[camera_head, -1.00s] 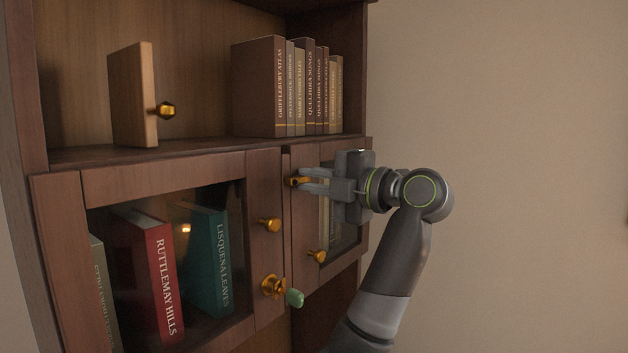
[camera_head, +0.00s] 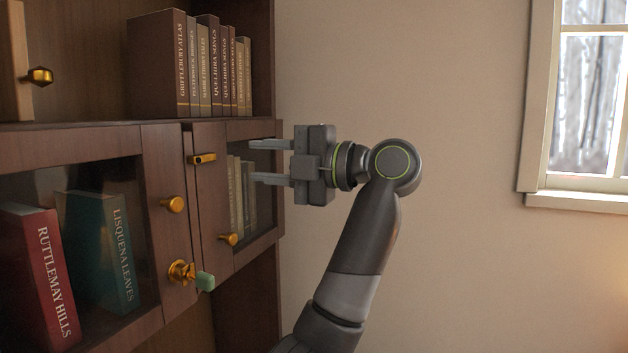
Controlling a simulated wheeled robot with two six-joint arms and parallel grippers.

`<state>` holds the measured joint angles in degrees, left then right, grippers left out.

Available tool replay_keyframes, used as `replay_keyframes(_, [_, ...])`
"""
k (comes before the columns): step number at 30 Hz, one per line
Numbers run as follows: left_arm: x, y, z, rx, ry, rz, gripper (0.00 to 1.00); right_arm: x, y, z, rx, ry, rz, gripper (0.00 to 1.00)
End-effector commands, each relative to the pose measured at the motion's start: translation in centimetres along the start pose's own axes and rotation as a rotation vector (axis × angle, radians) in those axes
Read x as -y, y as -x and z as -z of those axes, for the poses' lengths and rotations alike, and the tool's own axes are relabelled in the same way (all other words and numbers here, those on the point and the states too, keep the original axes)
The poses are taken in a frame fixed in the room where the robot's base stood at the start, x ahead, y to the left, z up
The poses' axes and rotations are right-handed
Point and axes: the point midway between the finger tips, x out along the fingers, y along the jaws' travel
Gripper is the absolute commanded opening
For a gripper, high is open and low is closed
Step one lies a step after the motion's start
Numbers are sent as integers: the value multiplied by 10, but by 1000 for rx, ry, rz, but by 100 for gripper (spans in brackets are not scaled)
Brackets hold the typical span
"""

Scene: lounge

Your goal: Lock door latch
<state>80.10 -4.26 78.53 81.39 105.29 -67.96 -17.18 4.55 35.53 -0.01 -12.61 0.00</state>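A small brass latch (camera_head: 202,158) sits level near the upper left edge of the right cabinet door (camera_head: 211,190). Both it and the left glass door (camera_head: 164,160) look closed, with a thin gap between them. My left gripper (camera_head: 251,161) is open and empty, to the right of the latch, with its fingers pointing left. It is clear of the latch, in front of the right door's glass. My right gripper is not in view.
Brass knobs stick out from the left door (camera_head: 173,204) and right door (camera_head: 228,239). A brass fitting (camera_head: 182,272) with a green tab (camera_head: 205,282) is lower down. Books (camera_head: 155,65) stand on the open shelf above. The wall (camera_head: 440,100) is bare.

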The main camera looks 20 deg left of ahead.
Motion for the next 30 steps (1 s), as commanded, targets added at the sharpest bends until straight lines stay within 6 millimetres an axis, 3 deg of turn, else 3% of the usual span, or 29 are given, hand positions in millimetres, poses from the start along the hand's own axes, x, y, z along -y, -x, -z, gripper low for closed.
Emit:
replay_keyframes(6, [2, 52, 0, 3, -1, -1, 35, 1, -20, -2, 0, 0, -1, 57])
replay_keyframes(12, [1, 78, -1, 0, -2, 0, 35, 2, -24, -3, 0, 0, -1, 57])
replay_keyframes(30, [0, 86, 0, 0, -1, 0, 35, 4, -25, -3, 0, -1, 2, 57])
